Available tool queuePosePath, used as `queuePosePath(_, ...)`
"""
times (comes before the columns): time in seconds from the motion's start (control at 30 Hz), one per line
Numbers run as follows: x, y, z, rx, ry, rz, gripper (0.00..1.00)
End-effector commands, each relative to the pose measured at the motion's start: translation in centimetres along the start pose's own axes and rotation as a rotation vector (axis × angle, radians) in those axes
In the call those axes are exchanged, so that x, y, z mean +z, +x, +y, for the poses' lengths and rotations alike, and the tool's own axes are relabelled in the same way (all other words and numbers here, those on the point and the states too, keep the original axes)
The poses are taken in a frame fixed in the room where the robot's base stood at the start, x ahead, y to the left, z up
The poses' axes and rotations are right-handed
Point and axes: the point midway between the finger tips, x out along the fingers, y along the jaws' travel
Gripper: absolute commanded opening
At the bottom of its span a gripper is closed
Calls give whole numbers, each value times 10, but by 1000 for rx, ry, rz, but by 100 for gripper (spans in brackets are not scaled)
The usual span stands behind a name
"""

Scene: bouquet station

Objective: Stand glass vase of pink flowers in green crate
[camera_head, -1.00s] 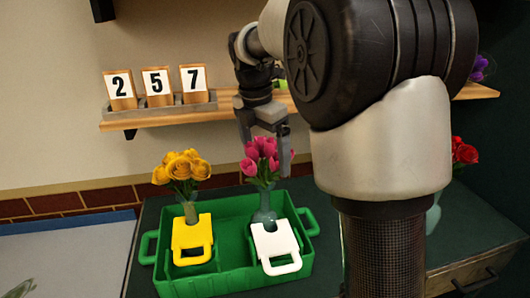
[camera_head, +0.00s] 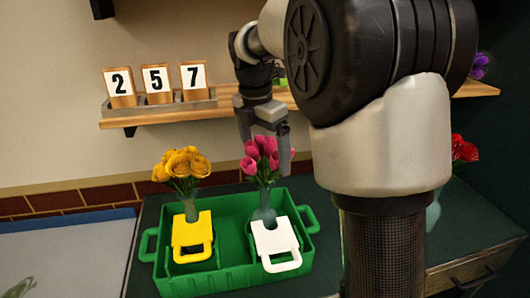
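The glass vase of pink flowers (camera_head: 263,215) stands upright in the right part of the green crate (camera_head: 230,208), behind a white tag with a handle (camera_head: 274,242). Its pink blooms (camera_head: 260,158) rise above the crate. My gripper (camera_head: 265,160) points down over the blooms, with one finger at each side of them. The fingers are spread apart and the gripper looks open. The vase's base is hidden by the white tag and the crate wall.
A vase of yellow flowers (camera_head: 183,172) stands in the crate's left part behind a yellow tag (camera_head: 192,238). Red flowers (camera_head: 463,150) stand at the right, partly behind my arm. A wall shelf (camera_head: 170,119) with number cards is behind. A pale surface (camera_head: 60,262) lies at left.

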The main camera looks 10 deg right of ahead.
Motion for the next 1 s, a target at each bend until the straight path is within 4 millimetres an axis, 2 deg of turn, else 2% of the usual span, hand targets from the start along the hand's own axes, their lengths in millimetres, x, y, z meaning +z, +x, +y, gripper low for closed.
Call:
queuePosePath(0.27, 0, 0, 0, -1, 0, 1, 100)
queuePosePath(0.43, 1, -13, 1, 3, 0, -1, 100)
queuePosePath(0.57, 1, -40, 1, 5, 0, -2, 100)
queuePosePath(1.0, 1, -144, 1, 4, 0, -2, 100)
